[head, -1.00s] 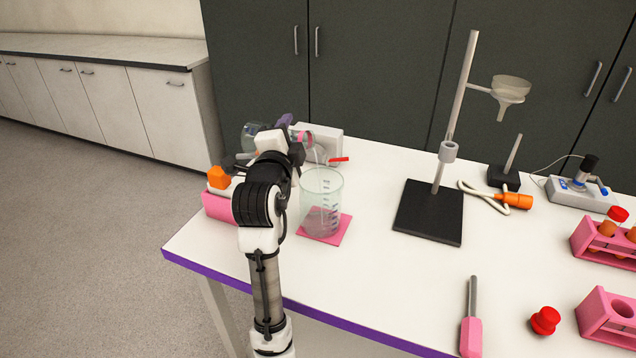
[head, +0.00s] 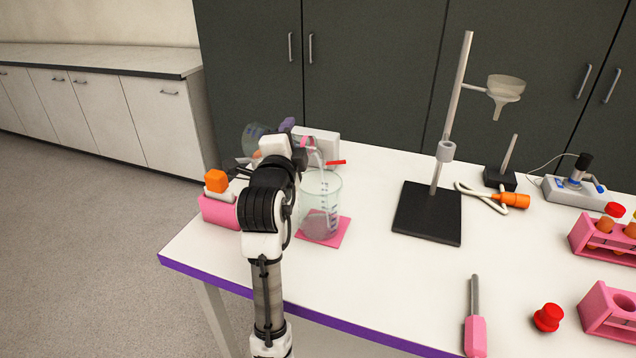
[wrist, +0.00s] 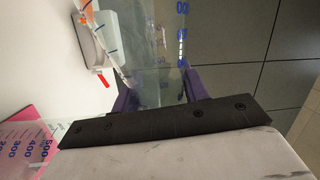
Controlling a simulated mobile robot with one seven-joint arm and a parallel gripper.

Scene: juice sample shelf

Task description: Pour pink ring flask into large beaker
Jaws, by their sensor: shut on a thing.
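My gripper (wrist: 160,94) is shut on the clear pink ring flask (head: 253,137), its purple fingers on both sides of the glass. The flask lies tipped well over, its body to the left and its pink-ringed neck to the right. It also fills the upper middle of the wrist view (wrist: 158,45). The neck end is above the large beaker (head: 320,205), near its rim. A thin pale streak runs from the neck down towards the beaker. The beaker stands upright, its blue marks also visible in the wrist view (wrist: 25,147). My wrist hides much of the flask.
The beaker stands on a pink mat (head: 339,236). A white device (head: 325,145) with a red part is close behind. A pink holder with an orange-topped item (head: 216,182) is left of my arm. A stand with a black base (head: 427,214) is to the right. The front table middle is clear.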

